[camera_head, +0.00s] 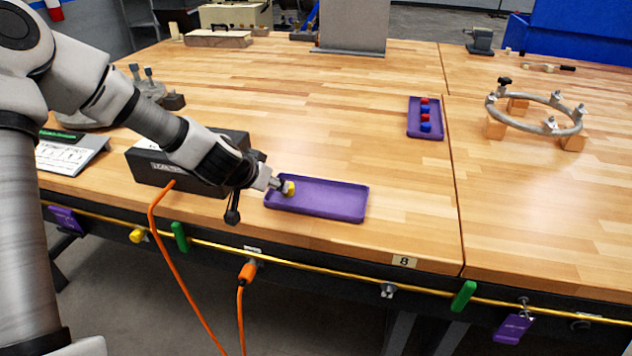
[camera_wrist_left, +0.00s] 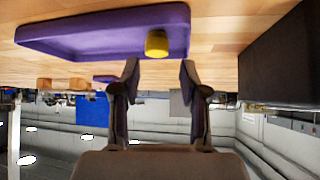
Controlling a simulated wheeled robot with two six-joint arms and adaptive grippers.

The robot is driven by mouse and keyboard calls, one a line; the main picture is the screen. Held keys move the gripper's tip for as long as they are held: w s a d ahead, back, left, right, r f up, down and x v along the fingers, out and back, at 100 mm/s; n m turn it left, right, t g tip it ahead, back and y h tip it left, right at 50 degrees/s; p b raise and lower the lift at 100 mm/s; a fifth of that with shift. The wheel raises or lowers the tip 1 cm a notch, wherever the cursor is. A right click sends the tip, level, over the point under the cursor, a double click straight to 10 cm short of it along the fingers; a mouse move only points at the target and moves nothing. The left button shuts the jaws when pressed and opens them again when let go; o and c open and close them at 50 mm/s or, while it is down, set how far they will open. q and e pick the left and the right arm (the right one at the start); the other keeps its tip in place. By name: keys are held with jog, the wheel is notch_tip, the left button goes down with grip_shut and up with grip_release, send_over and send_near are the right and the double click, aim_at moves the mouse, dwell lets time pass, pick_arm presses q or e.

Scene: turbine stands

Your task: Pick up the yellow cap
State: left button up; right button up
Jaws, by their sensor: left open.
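The yellow cap (camera_head: 289,188) lies at the left end of a purple tray (camera_head: 335,198) near the table's front edge. In the left wrist view the cap (camera_wrist_left: 157,43) sits just beyond my open fingertips, against the tray (camera_wrist_left: 85,38). My left gripper (camera_head: 277,184) reaches in from the left and is at the cap, its fingers partly covering it in the head view. In the left wrist view the two fingers (camera_wrist_left: 158,72) are apart with nothing between them. I cannot tell whether a finger touches the cap. My right gripper is not in view.
A black box (camera_head: 150,168) stands left of the tray, under my left arm. A smaller purple tray (camera_head: 425,132) with red and blue caps lies farther back. A metal ring (camera_head: 535,122) rests on wooden blocks at right. The wood between is clear.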

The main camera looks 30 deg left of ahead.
pick_arm(q)
jog(key=shift+b+x, duration=0.8)
jog(key=shift+x, duration=0.35)
jog(key=shift+w+b, duration=0.2)
jog(key=shift+b, duration=0.2)
jog(key=b+x, duration=0.1)
jog(key=x, duration=0.1)
jog(key=b+x, duration=0.2)
jog(key=shift+w+d+f, duration=0.1)
jog(key=shift+w+d, duration=0.1)
jog(key=shift+w, duration=0.15)
jog(key=shift+w+f, duration=0.15)
jog(key=shift+w, duration=0.15)
jog(key=shift+s+r, duration=0.2)
jog(key=shift+r, duration=0.1)
jog(key=c, duration=0.5)
jog(key=shift+c, duration=0.5)
